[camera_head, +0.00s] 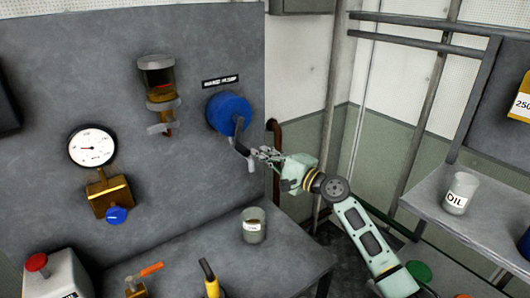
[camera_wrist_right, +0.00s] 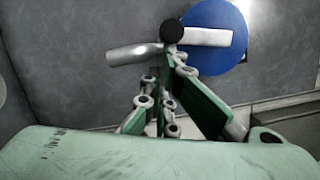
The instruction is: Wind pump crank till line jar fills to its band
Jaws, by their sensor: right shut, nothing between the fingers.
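The hand pump (camera_head: 228,112) is a blue round body on the grey wall panel, under a black label plate. Its crank (camera_head: 240,135) shows a pale arm, a dark knob and a grey handle, also seen in the right wrist view (camera_wrist_right: 195,37). The line jar (camera_head: 158,82) is a clear cylinder on the panel, left of the pump, with amber-brown fluid inside; its band is too small to make out surely. My right gripper (camera_head: 262,154) is shut and empty, close to the right of the crank. In the wrist view its fingers (camera_wrist_right: 165,80) point toward the crank; contact is unclear. My left gripper is out of view.
A gauge (camera_head: 92,146) and brass valve (camera_head: 108,195) with a blue knob are on the panel's left. A glass cup (camera_head: 254,225) stands on the bench below the pump. An OIL jar (camera_head: 460,193) stands on the right shelf. Pipes (camera_head: 335,110) run up behind my right arm.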

